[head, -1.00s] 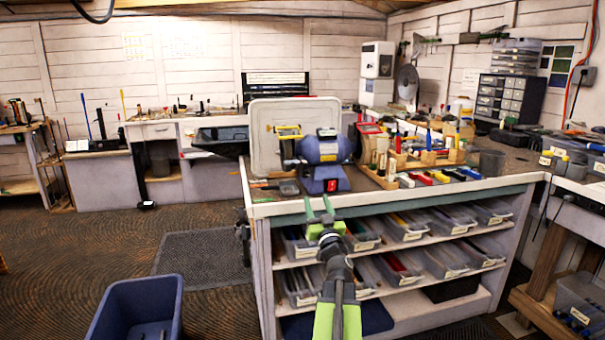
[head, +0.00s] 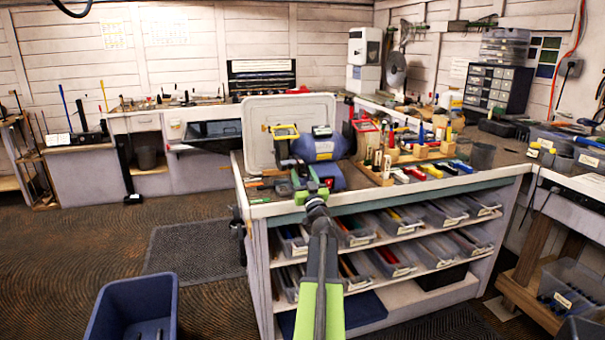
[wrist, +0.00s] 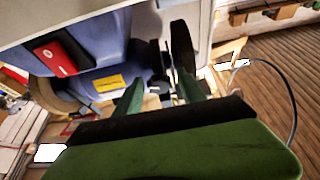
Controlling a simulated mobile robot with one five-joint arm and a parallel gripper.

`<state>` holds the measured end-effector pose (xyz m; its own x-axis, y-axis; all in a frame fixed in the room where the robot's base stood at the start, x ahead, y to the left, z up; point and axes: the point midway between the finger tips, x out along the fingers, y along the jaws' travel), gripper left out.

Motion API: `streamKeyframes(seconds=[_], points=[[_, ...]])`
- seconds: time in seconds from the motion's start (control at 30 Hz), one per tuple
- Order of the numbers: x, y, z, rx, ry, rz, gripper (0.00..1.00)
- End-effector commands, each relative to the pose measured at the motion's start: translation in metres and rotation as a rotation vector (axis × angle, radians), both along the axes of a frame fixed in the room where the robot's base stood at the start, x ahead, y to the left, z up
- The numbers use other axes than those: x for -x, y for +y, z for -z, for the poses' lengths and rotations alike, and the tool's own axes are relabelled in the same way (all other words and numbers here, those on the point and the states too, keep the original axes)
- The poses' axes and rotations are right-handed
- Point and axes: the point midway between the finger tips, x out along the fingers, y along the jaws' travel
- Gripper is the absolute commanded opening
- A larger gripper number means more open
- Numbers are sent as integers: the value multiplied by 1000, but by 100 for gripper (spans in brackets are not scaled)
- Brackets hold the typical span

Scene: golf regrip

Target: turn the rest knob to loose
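The blue bench grinder (head: 318,148) stands on the workbench, with a red switch plate (wrist: 60,56) and a yellow label (wrist: 110,83) in the wrist view. My gripper (head: 313,180) is at the grinder's near side, above the bench's front edge. In the wrist view its two green fingers (wrist: 161,78) are apart and point at the grinder's wheel side. Small dark hardware (wrist: 160,88), possibly the rest knob, shows between the fingers. I cannot tell its setting or whether the fingers touch it. A dark upright disc part (wrist: 183,48) stands just beyond the right finger.
A pale upright board (head: 262,125) stands behind the grinder. A wooden rack of bottles and tools (head: 380,178) is to its right on the bench. Shelves of clear bins (head: 395,255) are below. A blue tub (head: 130,305) is on the floor at left.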

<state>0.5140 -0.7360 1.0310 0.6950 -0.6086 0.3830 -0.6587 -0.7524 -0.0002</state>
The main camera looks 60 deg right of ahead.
Motion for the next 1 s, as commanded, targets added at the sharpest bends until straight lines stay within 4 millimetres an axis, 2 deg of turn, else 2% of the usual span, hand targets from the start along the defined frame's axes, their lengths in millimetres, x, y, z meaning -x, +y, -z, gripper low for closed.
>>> streamKeyframes(seconds=[0.03, 0.3, 0.37, 0.53, 0.7, 0.9, 0.93, 1.0], points=[[0, 0, 0, 0, 0, 0, 41], [0, 0, 0, 0, 0, 0, 5], [0, 0, 0, 0, 0, 0, 0], [1, 0, 0, 10, 9, 1, 0], [1, 0, 0, 98, 87, 1, 0], [1, 0, 0, 99, 87, 1, 0], [1, 0, 0, 99, 87, 1, 30], [1, 0, 0, 99, 86, 2, 39]])
